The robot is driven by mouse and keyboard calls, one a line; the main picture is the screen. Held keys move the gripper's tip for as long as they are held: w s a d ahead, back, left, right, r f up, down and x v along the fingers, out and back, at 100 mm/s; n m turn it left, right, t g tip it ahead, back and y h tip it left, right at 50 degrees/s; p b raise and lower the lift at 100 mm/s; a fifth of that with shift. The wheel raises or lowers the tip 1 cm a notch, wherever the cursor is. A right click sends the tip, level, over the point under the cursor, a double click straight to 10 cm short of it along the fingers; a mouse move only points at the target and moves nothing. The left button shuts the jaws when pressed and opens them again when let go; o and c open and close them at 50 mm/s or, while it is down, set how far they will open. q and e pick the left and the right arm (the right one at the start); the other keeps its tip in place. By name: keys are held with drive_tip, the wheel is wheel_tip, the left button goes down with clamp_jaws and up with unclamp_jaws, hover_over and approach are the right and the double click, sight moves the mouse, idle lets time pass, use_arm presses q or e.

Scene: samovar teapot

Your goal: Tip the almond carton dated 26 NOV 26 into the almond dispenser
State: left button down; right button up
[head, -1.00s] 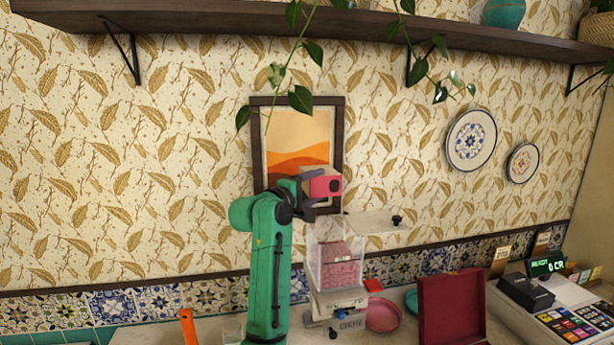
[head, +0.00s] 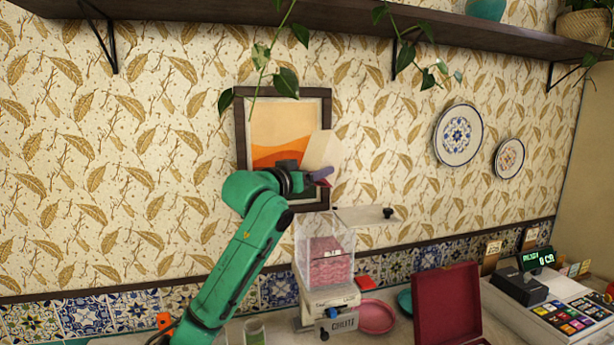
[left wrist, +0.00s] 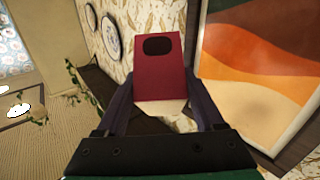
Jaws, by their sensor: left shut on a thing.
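My left gripper (head: 318,175) is shut on a carton with a cream side (head: 321,151) and a red end. It holds the carton above the dispenser in the head view, turned so the red end points down. In the left wrist view, the carton's red end (left wrist: 160,75) shows a dark oval opening between the gripper fingers (left wrist: 163,108). No date on the carton can be read. The dispenser (head: 326,241) is a clear bin holding pink contents, on a pale base with a partly legible label. Its lid (head: 362,215) stands out to the right, off the top. My right gripper is not in view.
A framed picture (head: 241,150) hangs on the wall close behind the carton. Vine leaves (head: 286,82) hang above. A pink dish (head: 376,318), an open dark red box (head: 447,305) and a cash register (head: 560,310) stand to the right.

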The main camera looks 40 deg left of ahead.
use_arm(q)
drive_tip(key=f+m+b, duration=0.1)
drive_tip(key=m, duration=0.1)
drive_tip(key=d+f+m+b, duration=0.1)
drive_tip(key=f+m, duration=0.1)
drive_tip(key=m, duration=0.1)
drive_tip(key=d+f+m, duration=0.1)
drive_tip(key=f+m, duration=0.1)
drive_tip(key=shift+w+d+b, duration=0.1)
drive_tip(key=shift+d+b, duration=0.05)
drive_tip(key=shift+b, duration=0.25)
idle(2.6)
drive_tip(key=shift+s+r, duration=0.1)
drive_tip(key=shift+s, duration=0.1)
